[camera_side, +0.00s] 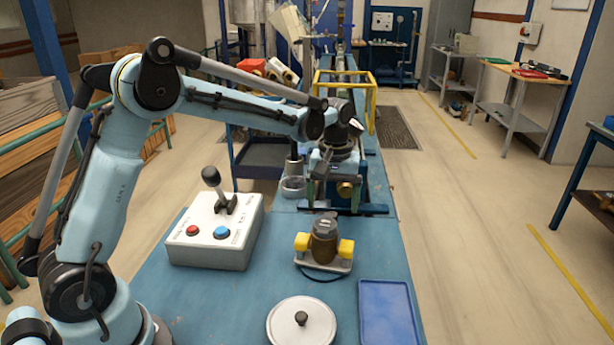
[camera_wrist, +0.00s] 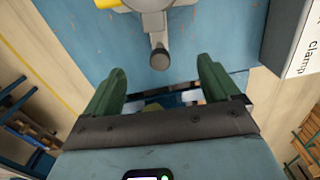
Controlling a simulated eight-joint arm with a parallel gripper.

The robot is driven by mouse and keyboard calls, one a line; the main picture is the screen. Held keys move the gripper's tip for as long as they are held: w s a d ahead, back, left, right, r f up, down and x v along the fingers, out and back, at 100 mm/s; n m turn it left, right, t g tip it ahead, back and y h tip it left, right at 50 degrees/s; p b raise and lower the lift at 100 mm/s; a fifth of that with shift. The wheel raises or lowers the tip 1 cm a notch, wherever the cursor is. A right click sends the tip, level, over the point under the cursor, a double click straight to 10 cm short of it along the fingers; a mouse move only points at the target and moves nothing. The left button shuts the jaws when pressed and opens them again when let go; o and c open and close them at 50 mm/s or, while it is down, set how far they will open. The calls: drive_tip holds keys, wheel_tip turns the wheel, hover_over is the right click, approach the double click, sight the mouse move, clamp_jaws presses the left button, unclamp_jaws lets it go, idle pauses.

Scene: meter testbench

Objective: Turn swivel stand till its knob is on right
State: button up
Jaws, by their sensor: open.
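The swivel stand (camera_side: 312,265) has a grey base, yellow blocks on both sides and a brown rounded body on top. It sits on the blue bench in the middle of the side view. Its far side is hidden there. In the wrist view its grey arm with a rounded knob (camera_wrist: 159,58) reaches toward my gripper, so the knob is on the side away from the side camera. My gripper (camera_side: 337,194) is behind the stand, low over the bench. In the wrist view its green fingers (camera_wrist: 160,76) are apart, with the knob just beyond them, not visibly touched.
A white control box (camera_side: 208,248) with a lever and red and blue buttons stands left of the stand. It also shows in the wrist view (camera_wrist: 295,40). A round, pale lid-like disc (camera_side: 288,325) and a blue tray (camera_side: 388,312) lie in front.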

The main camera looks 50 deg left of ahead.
drive_tip(key=shift+f, duration=0.2)
drive_tip(key=shift+f, duration=0.35)
drive_tip(key=shift+f, duration=0.6)
drive_tip(key=c, duration=0.4)
drive_tip(key=shift+c, duration=0.2)
